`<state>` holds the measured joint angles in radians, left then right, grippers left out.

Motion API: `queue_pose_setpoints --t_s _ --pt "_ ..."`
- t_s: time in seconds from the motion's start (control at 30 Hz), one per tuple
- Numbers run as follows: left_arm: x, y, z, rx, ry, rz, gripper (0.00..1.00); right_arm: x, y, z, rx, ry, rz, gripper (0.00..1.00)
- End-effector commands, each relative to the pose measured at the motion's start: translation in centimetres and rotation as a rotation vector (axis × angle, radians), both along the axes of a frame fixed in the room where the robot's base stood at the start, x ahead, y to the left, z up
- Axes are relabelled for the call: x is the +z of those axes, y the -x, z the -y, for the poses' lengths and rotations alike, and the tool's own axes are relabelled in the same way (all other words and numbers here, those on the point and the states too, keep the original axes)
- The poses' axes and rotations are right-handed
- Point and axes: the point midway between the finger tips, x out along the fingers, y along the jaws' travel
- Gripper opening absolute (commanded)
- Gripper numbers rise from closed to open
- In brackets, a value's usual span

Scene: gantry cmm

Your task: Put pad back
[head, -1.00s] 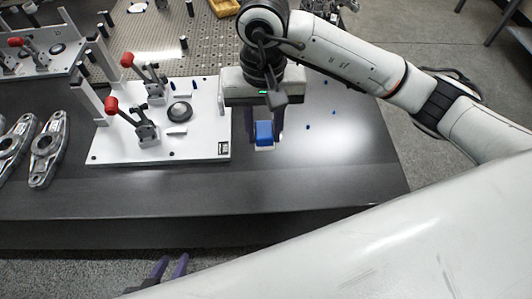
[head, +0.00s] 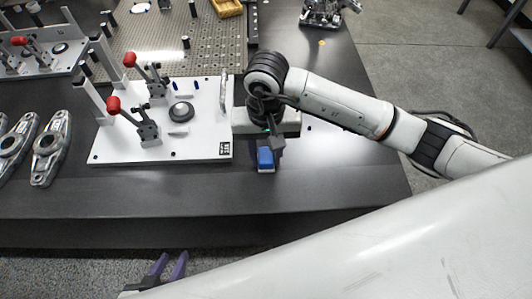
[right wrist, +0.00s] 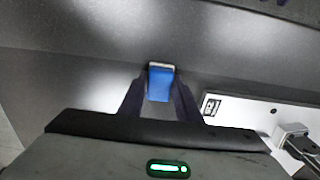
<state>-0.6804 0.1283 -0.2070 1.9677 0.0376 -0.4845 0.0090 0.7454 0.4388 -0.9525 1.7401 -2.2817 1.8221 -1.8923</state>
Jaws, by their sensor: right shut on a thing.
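The pad (head: 265,158) is a small blue block with a pale underside, just right of the white fixture plate's front right corner. It also shows in the right wrist view (right wrist: 160,84), between the two dark fingers. My right gripper (right wrist: 160,92) is shut on the pad and points down at the dark table. The pad is on or very close to the tabletop; I cannot tell if it touches. In the head view the right fingers are mostly hidden by the gripper body. My left gripper (head: 171,266), with purple fingers apart, is empty below the table's front edge.
The white fixture plate (head: 205,148) carries red-handled clamps (head: 148,128) and a round dark puck (head: 181,112). Metal arm-shaped parts (head: 48,150) lie at the left. A perforated plate (head: 160,40) is behind. The dark tabletop (head: 340,180) is clear at the front right.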

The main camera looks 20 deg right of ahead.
Motion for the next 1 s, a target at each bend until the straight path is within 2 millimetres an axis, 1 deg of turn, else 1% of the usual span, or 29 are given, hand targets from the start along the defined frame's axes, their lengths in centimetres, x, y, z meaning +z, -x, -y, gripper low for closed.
queue_pose_setpoints --t_s 0.03,0.07,0.1,0.17,0.43,0.57,0.67,0.9,1.0 --pt "-0.4 0.0 0.0 -0.001 -0.001 -0.001 0.31 -0.4 0.0 0.0 0.000 0.000 0.001 0.10" --pt "-0.3 0.0 0.0 -0.001 -0.001 -0.001 0.31 -0.3 0.0 0.0 0.000 0.000 0.001 0.34" --pt "-0.2 0.0 0.0 -0.001 -0.001 -0.002 0.31 -0.2 0.0 0.0 0.000 0.000 0.000 0.41" --pt "-0.1 0.0 0.0 -0.001 0.000 -0.001 0.31 -0.2 0.0 0.0 0.000 0.000 0.000 0.49" --pt "0.0 0.2 0.1 -0.002 0.001 -0.002 0.31 -0.1 0.0 0.0 0.000 0.000 0.000 0.49" --pt "0.5 0.2 0.1 -0.001 0.001 -0.003 0.31 0.5 0.0 0.0 0.000 0.000 0.000 0.49" --pt "0.2 0.2 0.1 -0.002 0.003 -0.001 0.31 2.0 -0.2 0.0 0.000 0.000 0.006 0.49" --pt "-0.2 0.4 0.1 -0.002 0.001 -0.006 0.31 7.2 -0.2 0.0 0.001 0.001 0.006 0.49" --pt "-0.2 0.4 0.1 -0.002 0.001 -0.006 0.31 9.2 -0.2 0.0 0.001 0.000 0.005 0.49"
